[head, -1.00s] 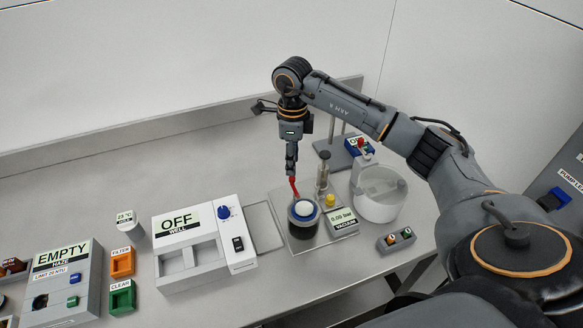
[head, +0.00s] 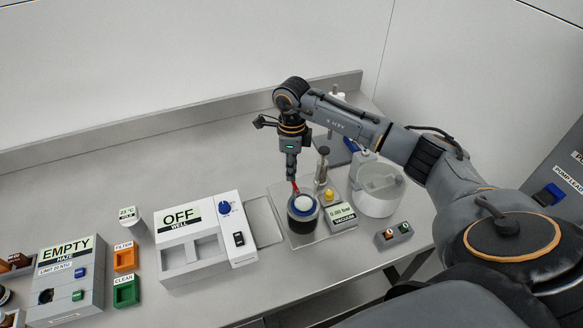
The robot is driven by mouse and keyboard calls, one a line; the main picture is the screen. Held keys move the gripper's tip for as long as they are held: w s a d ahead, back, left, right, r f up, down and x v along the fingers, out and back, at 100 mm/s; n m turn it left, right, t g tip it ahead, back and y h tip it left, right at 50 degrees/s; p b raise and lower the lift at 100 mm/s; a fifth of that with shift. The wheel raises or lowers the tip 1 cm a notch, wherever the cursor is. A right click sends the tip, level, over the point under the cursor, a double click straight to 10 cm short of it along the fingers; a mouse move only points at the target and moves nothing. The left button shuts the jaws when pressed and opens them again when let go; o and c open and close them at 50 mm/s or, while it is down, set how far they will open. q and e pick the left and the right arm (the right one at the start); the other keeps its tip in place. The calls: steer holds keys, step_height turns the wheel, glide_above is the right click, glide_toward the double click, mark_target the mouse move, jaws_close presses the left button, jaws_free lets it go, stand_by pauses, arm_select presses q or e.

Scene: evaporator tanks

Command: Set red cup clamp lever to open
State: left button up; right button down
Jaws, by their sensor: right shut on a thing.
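The red clamp lever (head: 296,186) stands at the back of a dark cup (head: 303,221) with a blue rim and a white top. Only a short piece of the lever shows below my right gripper (head: 293,177). The gripper points down from above and is shut on the lever; its fingers hide the lever's upper part. The cup stands on a thin metal plate (head: 330,238). My left gripper is not in view.
Right of the cup are a vacuum display (head: 342,214), a yellow knob (head: 328,195) and a clear round vessel (head: 378,192). A white well unit (head: 207,240) marked OFF stands to the left. The bench behind it is clear.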

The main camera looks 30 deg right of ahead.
steer(key=shift+d+m, duration=0.1)
steer(key=shift+m, duration=0.3)
steer(key=s+m+b, duration=0.1)
steer(key=m, duration=0.4)
steer(key=s+d+m+b, duration=0.1)
steer(key=m+b, duration=0.1)
steer(key=m, duration=0.4)
steer(key=s+d+m+b, duration=0.1)
steer(key=m+b, duration=0.1)
steer(key=m, duration=0.4)
steer(key=shift+s+t, duration=0.35)
steer(key=shift+t, duration=0.05)
steer(key=shift+m, duration=0.3)
steer(key=c, duration=1.3)
jaws_free()
